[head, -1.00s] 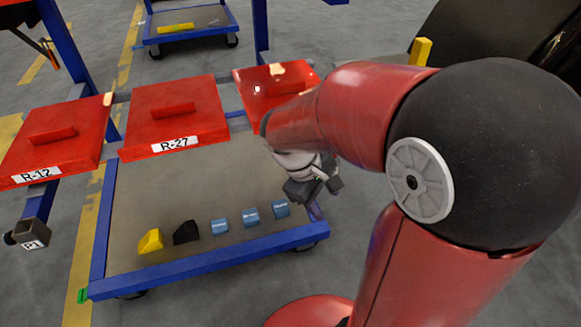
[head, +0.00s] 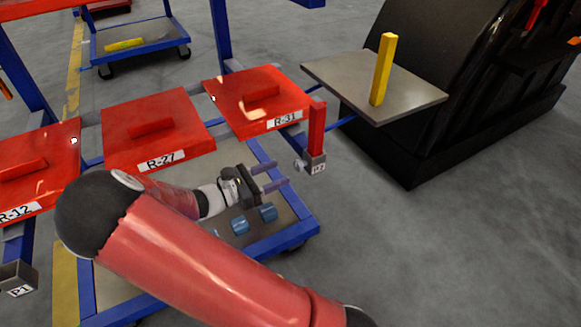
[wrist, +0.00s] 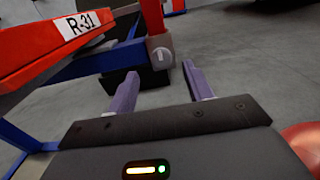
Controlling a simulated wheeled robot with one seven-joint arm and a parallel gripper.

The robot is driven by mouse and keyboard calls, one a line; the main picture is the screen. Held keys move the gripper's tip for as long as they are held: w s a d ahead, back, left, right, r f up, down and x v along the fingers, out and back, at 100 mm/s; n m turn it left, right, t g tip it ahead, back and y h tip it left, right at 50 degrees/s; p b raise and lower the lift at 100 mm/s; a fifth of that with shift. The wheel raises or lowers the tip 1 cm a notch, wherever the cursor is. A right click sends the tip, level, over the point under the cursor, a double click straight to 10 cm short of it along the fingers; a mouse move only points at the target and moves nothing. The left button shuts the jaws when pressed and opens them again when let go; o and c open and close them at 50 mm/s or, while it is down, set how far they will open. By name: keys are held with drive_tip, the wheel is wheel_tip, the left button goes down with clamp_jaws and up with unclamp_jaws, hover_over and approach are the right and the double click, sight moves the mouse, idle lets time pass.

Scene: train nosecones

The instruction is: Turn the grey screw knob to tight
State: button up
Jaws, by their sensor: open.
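A small grey screw knob (head: 299,165) sits on the left side of the grey block labelled P2 (head: 316,163), at the foot of a red upright bar. In the wrist view the round grey knob (wrist: 161,55) appears between and just beyond my fingertips. My gripper (head: 278,175) is open and empty, its two fingers pointing right toward the knob with a small gap left. In the wrist view my gripper (wrist: 160,72) shows both purple-grey fingers apart. Whether the knob is loose or tight cannot be told.
Red panels R-31 (head: 257,102) and R-27 (head: 158,130) are above the blue-framed cart (head: 275,236). Blue blocks (head: 267,212) lie below my gripper. Another grey block, P1 (head: 18,280), is at far left. A grey plate with a yellow post (head: 382,70) stands right.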

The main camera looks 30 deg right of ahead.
sight(296, 165)
drive_tip(key=d, duration=0.6)
drive_tip(key=c, duration=0.9)
drive_tip(key=shift+c, duration=0.2)
